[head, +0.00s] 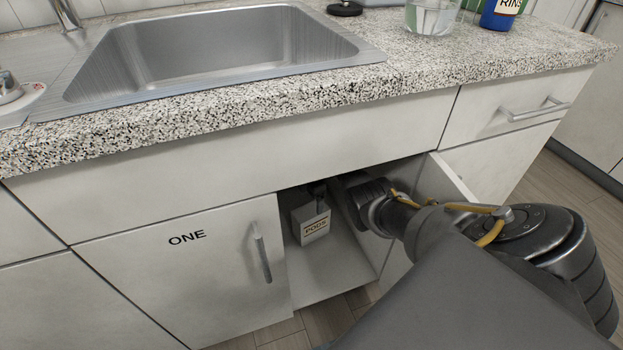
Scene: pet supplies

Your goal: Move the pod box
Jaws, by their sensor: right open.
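The pod box (312,223) is a small pale box with "PODS" on its front. It stands upright on the floor of the open cabinet under the sink, toward the left side of the opening. My right arm comes in from the right and reaches into the cabinet. My right gripper (322,188) is open by the upper right of the box, partly hidden in the shadow under the cabinet's top edge. I cannot tell whether its fingers touch the box. My left gripper is not in view.
The cabinet door marked "ONE" (187,265) is shut, left of the opening. Another door (452,180) stands open on the right, beside my right arm. Above are the speckled counter (420,75) and the steel sink (215,50). The cabinet floor (335,270) before the box is clear.

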